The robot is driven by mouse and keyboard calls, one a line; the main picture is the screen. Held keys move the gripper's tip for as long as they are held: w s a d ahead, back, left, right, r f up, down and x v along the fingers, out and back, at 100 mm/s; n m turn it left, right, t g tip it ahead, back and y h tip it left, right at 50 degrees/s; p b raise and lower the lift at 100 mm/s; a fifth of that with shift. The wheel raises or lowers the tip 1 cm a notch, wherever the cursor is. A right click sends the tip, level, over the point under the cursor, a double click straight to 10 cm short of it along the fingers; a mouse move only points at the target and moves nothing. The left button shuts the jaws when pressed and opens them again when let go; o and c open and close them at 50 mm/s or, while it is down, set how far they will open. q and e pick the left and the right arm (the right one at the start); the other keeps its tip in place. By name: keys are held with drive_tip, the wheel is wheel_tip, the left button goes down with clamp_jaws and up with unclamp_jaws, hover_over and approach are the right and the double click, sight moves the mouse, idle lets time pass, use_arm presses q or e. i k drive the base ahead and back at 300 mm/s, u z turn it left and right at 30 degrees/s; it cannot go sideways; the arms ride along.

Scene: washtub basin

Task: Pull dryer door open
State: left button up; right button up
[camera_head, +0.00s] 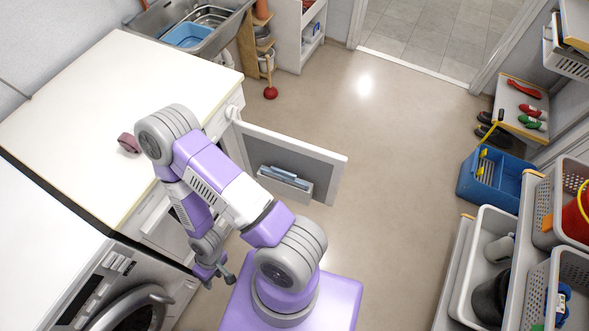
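A front-loading machine (98,291), which looks like the dryer, stands at the lower left under a white top. Its round door (134,311) has a silver rim and dark glass and looks closed; the frame's bottom edge cuts it off. My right gripper (217,279) points down in front of the machines, to the right of the round door and apart from it. Its dark fingertips look spread, with nothing seen between them. My purple and grey arm covers part of the cabinet front. My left gripper is not in view.
A cabinet door (322,160) with a holder on its inside stands open into the room beyond my arm. A purple-pink roll (128,143) lies on the white counter (95,90). The middle floor is clear.

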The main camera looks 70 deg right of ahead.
sight(323, 169)
drive_tip(key=u, duration=1.15)
drive_tip(key=k, duration=0.9)
drive_tip(key=z, duration=2.75)
